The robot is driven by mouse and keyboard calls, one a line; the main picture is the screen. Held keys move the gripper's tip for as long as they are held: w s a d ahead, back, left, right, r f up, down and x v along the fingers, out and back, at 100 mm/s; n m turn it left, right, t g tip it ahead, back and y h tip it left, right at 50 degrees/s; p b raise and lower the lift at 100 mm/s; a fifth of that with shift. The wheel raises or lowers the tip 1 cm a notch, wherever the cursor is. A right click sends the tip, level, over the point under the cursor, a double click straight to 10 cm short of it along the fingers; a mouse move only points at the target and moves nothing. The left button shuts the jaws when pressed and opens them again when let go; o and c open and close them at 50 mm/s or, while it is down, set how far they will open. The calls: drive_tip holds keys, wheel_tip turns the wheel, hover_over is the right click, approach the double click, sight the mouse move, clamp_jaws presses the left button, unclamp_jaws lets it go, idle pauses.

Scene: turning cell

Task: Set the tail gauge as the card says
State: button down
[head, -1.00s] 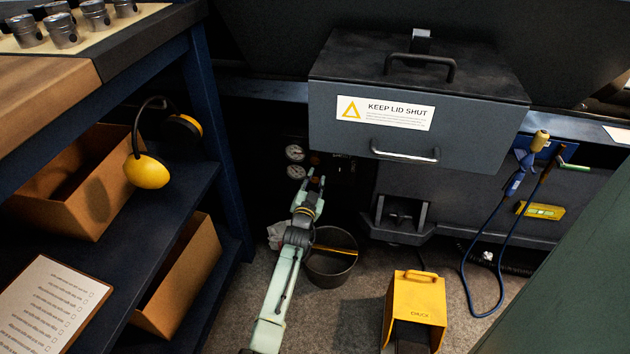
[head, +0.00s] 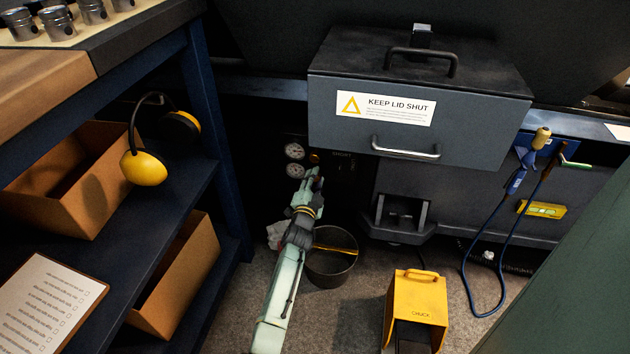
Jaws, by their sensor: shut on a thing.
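Two round gauges with pale dials sit one above the other on the dark machine front: the upper gauge (head: 294,151) and the lower gauge (head: 295,171). Their readings are too small to make out. My gripper (head: 314,174) is just right of the lower gauge, at the dark panel, and is shut on a small part that its fingers hide. A small brassy knob (head: 314,157) shows just above the fingertips. A printed card (head: 52,305) with lines and tick boxes lies on the shelf at lower left; its text is upside down and unreadable.
A grey box marked KEEP LID SHUT (head: 420,100) juts out above right of my gripper. A bucket (head: 331,262) stands by my arm, and a yellow CHUCK pedal (head: 416,306) on the floor. Blue shelving (head: 205,110) with yellow earmuffs (head: 144,168) is at left.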

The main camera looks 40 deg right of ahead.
drive_tip(key=shift+m, duration=1.2)
drive_tip(key=c, duration=1.3)
unclamp_jaws()
